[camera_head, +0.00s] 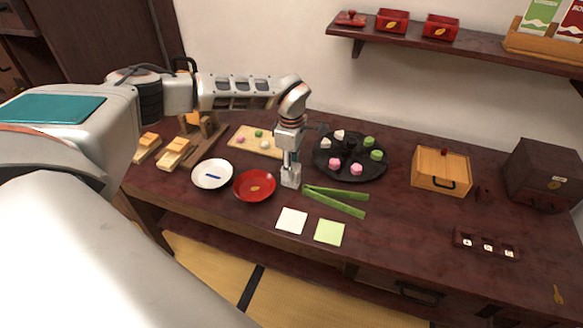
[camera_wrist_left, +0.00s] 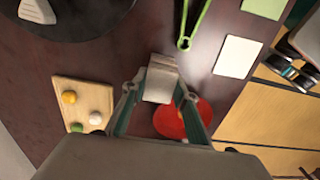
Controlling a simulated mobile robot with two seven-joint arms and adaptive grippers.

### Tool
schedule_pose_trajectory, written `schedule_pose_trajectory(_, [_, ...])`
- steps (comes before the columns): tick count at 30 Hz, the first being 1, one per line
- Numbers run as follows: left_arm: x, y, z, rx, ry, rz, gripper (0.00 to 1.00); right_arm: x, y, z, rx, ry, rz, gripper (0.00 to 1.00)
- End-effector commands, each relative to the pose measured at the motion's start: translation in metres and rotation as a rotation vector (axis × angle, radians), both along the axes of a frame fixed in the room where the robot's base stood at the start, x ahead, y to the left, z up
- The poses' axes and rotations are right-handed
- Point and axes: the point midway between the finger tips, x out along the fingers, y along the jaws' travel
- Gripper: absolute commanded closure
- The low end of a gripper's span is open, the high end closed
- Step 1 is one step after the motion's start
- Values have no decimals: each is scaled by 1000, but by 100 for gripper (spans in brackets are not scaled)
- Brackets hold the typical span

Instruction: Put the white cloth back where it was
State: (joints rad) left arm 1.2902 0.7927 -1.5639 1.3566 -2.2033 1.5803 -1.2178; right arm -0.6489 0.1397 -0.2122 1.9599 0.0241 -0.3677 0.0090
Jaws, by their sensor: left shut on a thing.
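My left gripper (camera_head: 291,180) is shut on the white cloth, which shows as a pale, folded block between the fingers in the left wrist view (camera_wrist_left: 160,80). In the head view the gripper points down just right of the red plate (camera_head: 255,186) and left of the green tongs (camera_head: 335,199). I cannot tell whether the cloth touches the table. A flat white square (camera_head: 291,220) and a light green square (camera_head: 329,232) lie in front of it.
A white plate (camera_head: 212,174) with a blue item stands left of the red plate. Behind are a wooden board (camera_head: 246,146) with small sweets and a round black tray (camera_head: 325,171) with several sweets. A wooden box (camera_head: 440,170) stands right.

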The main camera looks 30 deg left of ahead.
Motion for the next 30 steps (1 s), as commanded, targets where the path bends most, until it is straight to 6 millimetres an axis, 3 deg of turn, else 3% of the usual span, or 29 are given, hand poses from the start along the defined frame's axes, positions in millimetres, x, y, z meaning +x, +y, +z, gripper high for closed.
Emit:
schedule_pose_trajectory(10, [1, 0, -2, -1, -2, -1, 92, 1, 0, 1, 1, -3, 0, 60])
schedule_pose_trajectory(11, [1, 0, -3, -1, -2, -1, 69, 1, 0, 2, 1, -3, 0, 60])
schedule_pose_trajectory(12, [1, 0, -2, -1, -2, -1, 59, 1, 0, 2, 1, -4, 0, 60])
schedule_pose_trajectory(13, [1, 0, -2, -1, -2, -1, 55, 1, 0, 2, 1, -4, 0, 60])
schedule_pose_trajectory(24, [1, 0, 0, -1, -2, -1, 55, 1, 0, 2, 1, -4, 0, 60])
schedule_pose_trajectory(30, [2, 0, 26, -1, -6, -2, 55, 1, 0, 5, 2, -5, 1, 60])
